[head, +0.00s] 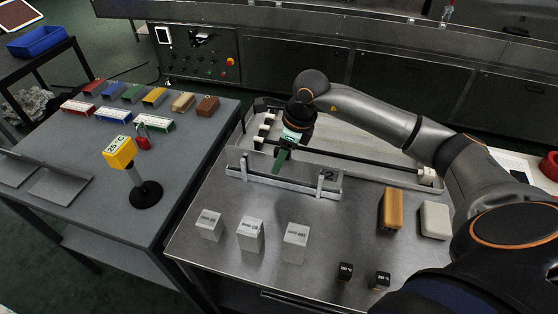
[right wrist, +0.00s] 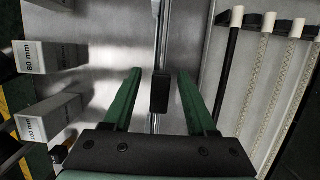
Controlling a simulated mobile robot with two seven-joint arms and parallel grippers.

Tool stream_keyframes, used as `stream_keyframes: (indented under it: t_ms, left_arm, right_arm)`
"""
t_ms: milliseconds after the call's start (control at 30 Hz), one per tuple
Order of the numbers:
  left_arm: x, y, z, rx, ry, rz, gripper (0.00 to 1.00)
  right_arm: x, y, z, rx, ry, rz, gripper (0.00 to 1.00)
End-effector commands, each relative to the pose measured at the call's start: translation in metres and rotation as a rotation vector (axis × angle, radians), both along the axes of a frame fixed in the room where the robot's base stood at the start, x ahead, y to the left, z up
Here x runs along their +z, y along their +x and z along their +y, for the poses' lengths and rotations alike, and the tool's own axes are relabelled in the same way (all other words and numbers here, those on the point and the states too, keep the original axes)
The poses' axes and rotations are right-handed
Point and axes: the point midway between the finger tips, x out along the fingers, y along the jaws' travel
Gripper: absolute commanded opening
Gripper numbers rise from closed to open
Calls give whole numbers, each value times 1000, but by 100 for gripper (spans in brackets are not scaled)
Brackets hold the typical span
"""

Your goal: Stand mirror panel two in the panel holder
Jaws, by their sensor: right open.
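Mirror panel two (head: 329,175), marked "2", stands on edge along the panel holder (head: 285,184), a long low metal rail with uprights near its two ends. Its reflective face is hard to tell from the bench top. My right gripper (head: 281,161) is above the middle of the holder, pointing down. In the right wrist view its green fingers (right wrist: 160,95) are apart, with a thin upright edge and a small black block (right wrist: 159,92) seen between them. I cannot tell whether the fingers touch anything. My left gripper is not in view.
Pale labelled blocks (head: 250,234) stand in front of the holder. A tan block (head: 391,209), a white block (head: 435,220) and small black cubes (head: 345,271) are at right. A black rod (head: 350,158) lies behind. The left table (head: 90,190) holds coloured blocks and a yellow sign (head: 121,152).

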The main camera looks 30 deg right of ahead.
Motion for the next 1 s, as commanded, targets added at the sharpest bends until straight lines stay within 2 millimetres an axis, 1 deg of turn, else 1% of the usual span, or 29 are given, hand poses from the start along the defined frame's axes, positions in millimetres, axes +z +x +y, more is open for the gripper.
stream_keyframes:
  t_ms: [33,200,300,433,600,1000]
  left_arm:
    - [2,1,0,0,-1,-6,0]
    - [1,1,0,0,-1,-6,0]
    - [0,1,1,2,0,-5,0]
    - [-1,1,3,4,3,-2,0]
    - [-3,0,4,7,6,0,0]
    - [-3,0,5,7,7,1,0]
  right_arm:
    - [14,-2,-4,0,-4,-6,57]
    - [52,-10,-10,-1,-2,-7,57]
    - [72,-14,-13,0,-1,-6,57]
    - [90,-19,-17,-1,-1,-3,57]
    - [102,-22,-19,0,0,-1,57]
    - [103,-22,-19,0,0,-1,57]
